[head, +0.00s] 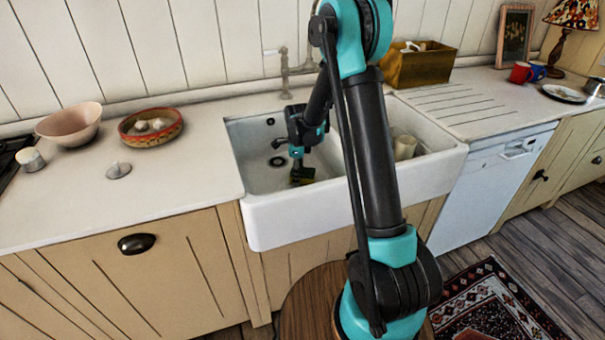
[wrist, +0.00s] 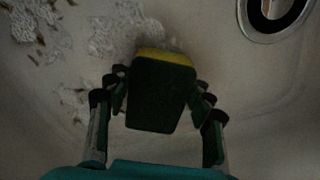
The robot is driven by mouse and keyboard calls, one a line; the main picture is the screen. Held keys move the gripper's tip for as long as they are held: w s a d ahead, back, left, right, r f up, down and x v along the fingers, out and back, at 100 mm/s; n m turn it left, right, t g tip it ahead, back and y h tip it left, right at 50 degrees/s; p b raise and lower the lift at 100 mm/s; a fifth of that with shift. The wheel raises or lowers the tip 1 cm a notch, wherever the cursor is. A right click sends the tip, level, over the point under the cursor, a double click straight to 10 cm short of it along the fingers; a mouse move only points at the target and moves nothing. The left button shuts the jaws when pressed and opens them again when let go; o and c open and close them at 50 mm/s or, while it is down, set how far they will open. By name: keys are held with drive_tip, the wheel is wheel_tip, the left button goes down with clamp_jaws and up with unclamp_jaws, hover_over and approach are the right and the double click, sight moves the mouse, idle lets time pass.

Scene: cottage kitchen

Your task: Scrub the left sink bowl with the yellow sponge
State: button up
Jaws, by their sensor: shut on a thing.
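The yellow sponge (wrist: 166,55) with a dark green side is between my gripper's fingers in the wrist view. My gripper (wrist: 160,95) is shut on it, one finger at each side. In the head view my gripper (head: 300,165) reaches down into the left sink bowl (head: 250,150), and the sponge (head: 302,176) shows low in the bowl near its front wall. Pale foamy or grimy patches (wrist: 105,35) lie on the bowl floor, left of the sponge in the wrist view. I cannot tell for certain whether the sponge touches the floor.
The drain (wrist: 275,12) is at the upper right of the wrist view. A faucet (head: 285,70) stands behind the sink. The right bowl holds cream-coloured cups (head: 404,148). A pink bowl (head: 70,124) and a patterned bowl (head: 151,127) stand on the left counter.

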sight(285, 184)
drive_tip(key=shift+s+a, duration=0.25)
drive_tip(key=shift+a, duration=0.6)
drive_tip(key=shift+s+a, duration=0.2)
drive_tip(key=shift+a, duration=0.65)
drive_tip(key=shift+s+a, duration=0.25)
drive_tip(key=shift+a, duration=0.6)
wheel_tip(285, 184, up, 19)
drive_tip(key=shift+f, duration=0.15)
